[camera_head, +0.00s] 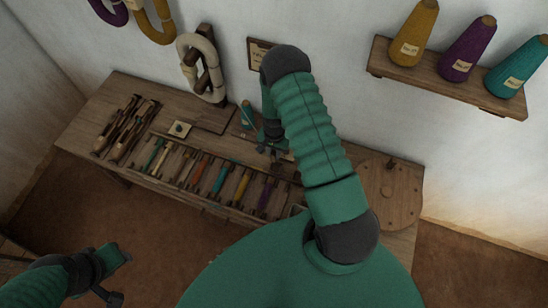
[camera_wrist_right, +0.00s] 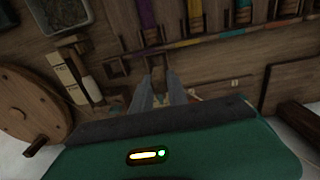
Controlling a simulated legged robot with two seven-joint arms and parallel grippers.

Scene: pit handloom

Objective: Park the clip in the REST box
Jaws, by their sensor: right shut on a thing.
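My right gripper (camera_head: 270,153) is over the back of the wooden bench, behind the row of coloured bobbins. In the right wrist view its two grey fingers (camera_wrist_right: 160,80) point down at the wood, close together on a small dark thing, which I take to be the clip; its shape is mostly hidden. I cannot make out the REST box for certain; a pale lettered strip (camera_wrist_right: 66,74) lies left of the fingers in the right wrist view. My left gripper (camera_head: 112,279) is low at the left, away from the bench, and its jaw opening is unclear.
The bench (camera_head: 80,130) holds a slotted rack of coloured bobbins (camera_head: 220,178), dark wooden tools (camera_head: 125,128) at the left and a round wooden disc (camera_head: 390,192) at the right. A wall shelf (camera_head: 450,82) carries yarn cones. A grey tray (camera_wrist_right: 62,14) is beyond the fingers.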

